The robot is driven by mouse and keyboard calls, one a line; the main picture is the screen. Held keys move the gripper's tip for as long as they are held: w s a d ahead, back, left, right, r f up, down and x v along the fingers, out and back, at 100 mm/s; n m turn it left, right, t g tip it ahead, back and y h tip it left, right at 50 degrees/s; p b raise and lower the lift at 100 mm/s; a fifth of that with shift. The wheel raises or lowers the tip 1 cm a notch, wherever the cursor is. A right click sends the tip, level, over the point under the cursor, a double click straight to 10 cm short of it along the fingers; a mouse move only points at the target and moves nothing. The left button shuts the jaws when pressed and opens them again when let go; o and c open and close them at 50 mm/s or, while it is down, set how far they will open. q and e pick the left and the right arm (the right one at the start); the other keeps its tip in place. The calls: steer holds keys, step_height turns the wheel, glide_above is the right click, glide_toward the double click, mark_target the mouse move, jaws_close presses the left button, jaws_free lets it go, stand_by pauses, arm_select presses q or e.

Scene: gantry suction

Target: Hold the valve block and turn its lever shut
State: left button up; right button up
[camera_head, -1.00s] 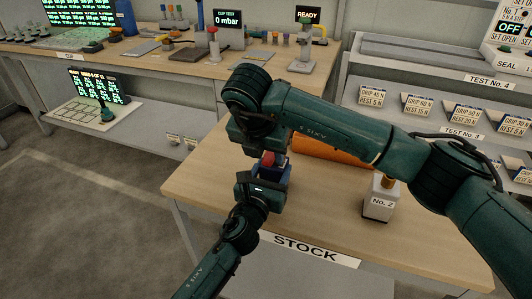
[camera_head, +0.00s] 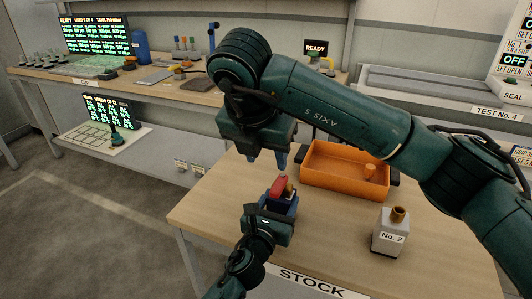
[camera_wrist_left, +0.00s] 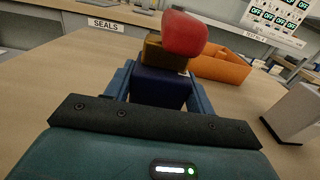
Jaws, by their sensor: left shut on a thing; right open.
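The valve block is a dark blue block (camera_wrist_left: 162,85) with a brass part (camera_wrist_left: 166,52) on top and a red lever (camera_wrist_left: 184,32) above that. In the head view the red lever (camera_head: 278,186) lies slantwise over the block, near the table's left side. My left gripper (camera_head: 281,203) is shut on the blue block, with a finger on either side of it in the left wrist view. My right gripper (camera_head: 266,159) is open and points down, just above and behind the lever, apart from it. The block's underside is hidden.
An orange tray (camera_head: 320,184) with a small orange piece inside stands behind and right of the block. A grey block labelled No. 2 (camera_head: 388,240) with a brass top stands at the right. Bare wooden table (camera_head: 335,225) lies between them.

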arm_select(q)
steer(key=o, duration=1.7)
